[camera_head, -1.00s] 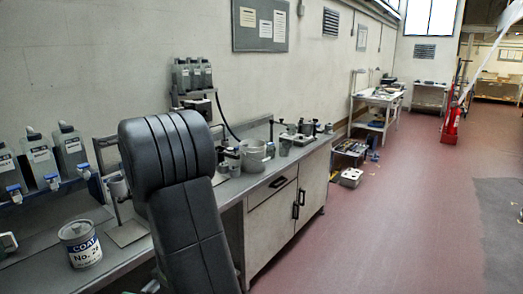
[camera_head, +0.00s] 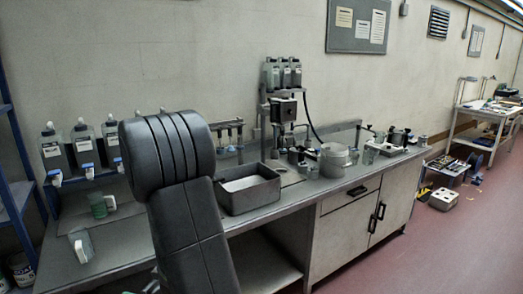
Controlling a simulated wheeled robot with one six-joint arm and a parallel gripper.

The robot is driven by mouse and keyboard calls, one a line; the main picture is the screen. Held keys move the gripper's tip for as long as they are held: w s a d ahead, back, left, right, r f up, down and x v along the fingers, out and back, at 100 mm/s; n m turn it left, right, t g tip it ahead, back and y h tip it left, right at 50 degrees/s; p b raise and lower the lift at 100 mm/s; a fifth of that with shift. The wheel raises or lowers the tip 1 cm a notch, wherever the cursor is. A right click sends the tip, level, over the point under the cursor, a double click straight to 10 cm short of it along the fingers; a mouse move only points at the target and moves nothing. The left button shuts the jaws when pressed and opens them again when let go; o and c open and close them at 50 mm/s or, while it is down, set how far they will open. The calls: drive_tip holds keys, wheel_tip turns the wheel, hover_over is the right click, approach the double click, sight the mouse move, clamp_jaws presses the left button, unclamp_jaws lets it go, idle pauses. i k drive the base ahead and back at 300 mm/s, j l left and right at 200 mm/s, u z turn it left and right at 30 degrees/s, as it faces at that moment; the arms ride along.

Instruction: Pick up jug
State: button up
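Two jug-like vessels stand on the left part of the grey bench. A pale grey jug (camera_head: 82,246) with a handle is close to the front edge. A greenish, see-through jug (camera_head: 98,206) with a handle on its right is farther back, below the bottles. I cannot tell which one the task means. Both are left of my dark arm link, which covers the middle of the bench. My gripper does not show clearly in this view.
A grey metal tray (camera_head: 247,190) is right of my arm. A round metal pot (camera_head: 335,160) and small vessels stand farther right. Labelled bottles (camera_head: 84,144) line the back left. A blue rack (camera_head: 14,170) stands at the left edge.

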sight(97, 204)
drive_tip(key=u, duration=1.4)
